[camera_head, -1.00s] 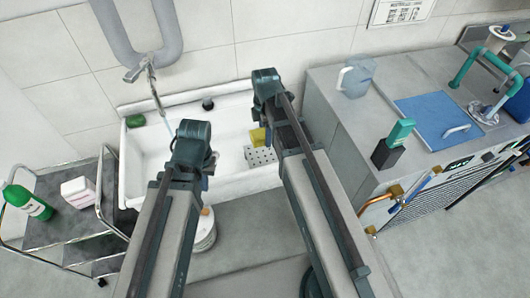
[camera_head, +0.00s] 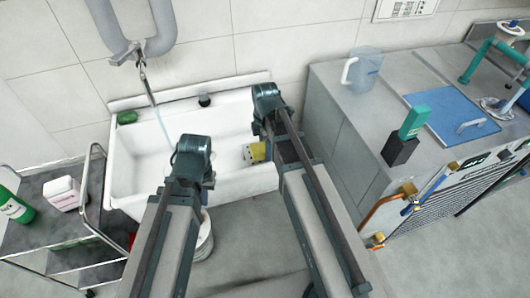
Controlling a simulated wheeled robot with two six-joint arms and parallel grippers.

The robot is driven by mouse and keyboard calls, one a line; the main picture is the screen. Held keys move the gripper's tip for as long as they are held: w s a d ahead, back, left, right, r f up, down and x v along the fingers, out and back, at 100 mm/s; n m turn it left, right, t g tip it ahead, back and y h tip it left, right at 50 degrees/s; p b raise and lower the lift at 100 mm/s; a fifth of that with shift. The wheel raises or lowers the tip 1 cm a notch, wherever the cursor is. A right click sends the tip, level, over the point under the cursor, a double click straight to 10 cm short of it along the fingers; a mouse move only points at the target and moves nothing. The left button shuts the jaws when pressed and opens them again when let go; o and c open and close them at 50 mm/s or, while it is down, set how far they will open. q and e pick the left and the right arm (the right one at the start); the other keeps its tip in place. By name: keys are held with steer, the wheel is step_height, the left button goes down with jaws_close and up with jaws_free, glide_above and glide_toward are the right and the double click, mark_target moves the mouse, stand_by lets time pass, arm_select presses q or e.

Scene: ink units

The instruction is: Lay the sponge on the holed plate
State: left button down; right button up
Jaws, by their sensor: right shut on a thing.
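The yellow sponge (camera_head: 258,152) is at the right side of the sink basin, beside and partly under my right gripper (camera_head: 268,148). That gripper points down and is shut on the sponge; its jaws are mostly hidden by my arm. The white holed plate (camera_head: 246,153) shows just left of the sponge, its right part covered by the sponge and my arm. I cannot tell whether sponge and plate touch. My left gripper (camera_head: 208,183) hangs over the front of the sink, apart from both; its fingers are too hidden to read.
The white sink (camera_head: 150,150) has a running tap (camera_head: 142,68) at left and a green item (camera_head: 127,117) on its back left corner. A cart (camera_head: 40,235) stands left. A counter (camera_head: 335,100) with a clear jug (camera_head: 363,72) stands right. A white bucket (camera_head: 203,238) stands below.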

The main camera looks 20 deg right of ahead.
steer(key=shift+f, duration=0.2)
steer(key=shift+f, duration=0.1)
steer(key=shift+f, duration=0.15)
steer(key=o, duration=1.1)
steer(key=shift+o, duration=0.2)
steer(key=shift+r, duration=0.2)
step_height(320, 180, up, 12)
steer(key=p, duration=1.2)
steer(key=s+a+m+h, duration=0.1)
steer(key=s+a+m, duration=0.9)
steer(key=s+m, duration=0.4)
steer(key=shift+s+a+m, duration=0.15)
steer(key=shift+a+m, duration=0.1)
steer(key=shift+m, duration=0.05)
